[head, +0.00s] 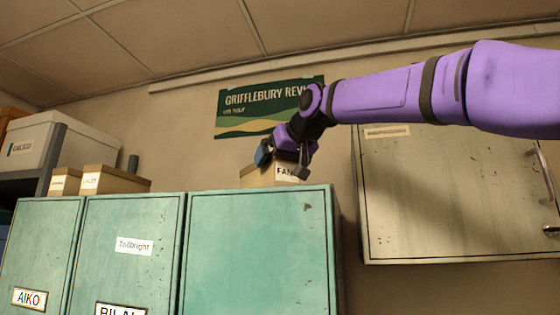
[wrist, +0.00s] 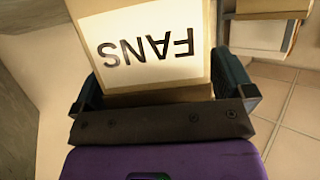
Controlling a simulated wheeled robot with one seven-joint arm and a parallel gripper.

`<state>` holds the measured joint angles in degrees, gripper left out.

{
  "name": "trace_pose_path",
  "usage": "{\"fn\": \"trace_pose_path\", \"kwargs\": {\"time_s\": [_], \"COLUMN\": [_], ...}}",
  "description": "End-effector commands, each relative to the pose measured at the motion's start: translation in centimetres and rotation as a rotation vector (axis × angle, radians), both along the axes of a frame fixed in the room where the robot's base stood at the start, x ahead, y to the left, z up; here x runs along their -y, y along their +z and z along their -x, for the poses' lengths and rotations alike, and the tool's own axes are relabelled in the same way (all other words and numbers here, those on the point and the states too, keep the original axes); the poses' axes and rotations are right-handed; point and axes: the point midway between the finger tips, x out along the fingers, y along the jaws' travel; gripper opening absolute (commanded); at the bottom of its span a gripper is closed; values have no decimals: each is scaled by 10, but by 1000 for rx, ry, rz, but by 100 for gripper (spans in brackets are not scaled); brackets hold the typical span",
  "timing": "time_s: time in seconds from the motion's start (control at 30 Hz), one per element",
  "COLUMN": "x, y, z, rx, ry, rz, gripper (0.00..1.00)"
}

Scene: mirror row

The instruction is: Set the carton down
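A brown carton (head: 257,176) with a white label reading "FANS" is at the top of the right green locker (head: 258,250) in the head view. In the wrist view the carton (wrist: 150,97) lies between the two fingers of my gripper (wrist: 165,98), label side up in the picture and upside down. In the head view my gripper (head: 284,155) is over the carton from above, and its fingers reach down beside it. The fingers look closed against the carton's sides. The carton's underside is hidden behind the locker's front edge, so I cannot tell whether it touches the locker top.
Two smaller cartons (head: 113,180) stand on the left lockers. A white storage box (head: 60,140) sits on a shelf at far left. A wall cabinet (head: 455,195) hangs to the right. A green poster (head: 232,112) is on the wall behind.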

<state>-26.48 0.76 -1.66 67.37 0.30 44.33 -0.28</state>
Motion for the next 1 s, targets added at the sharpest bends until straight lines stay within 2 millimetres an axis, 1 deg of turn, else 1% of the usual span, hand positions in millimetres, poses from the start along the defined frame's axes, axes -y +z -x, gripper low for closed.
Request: {"fn": "trace_pose_path", "kwargs": {"time_s": [0.27,0.37,0.47,0.8,1.0], "x": [0,3,9,35,44], "y": [2,6,12,37,46], "z": [0,7,20,75,95], "rx": [1,2,2,2,0], "ry": [0,0,0,0,0], "rz": [0,-1,-1,-1,0], "gripper": [100,100,100,100,100]}}
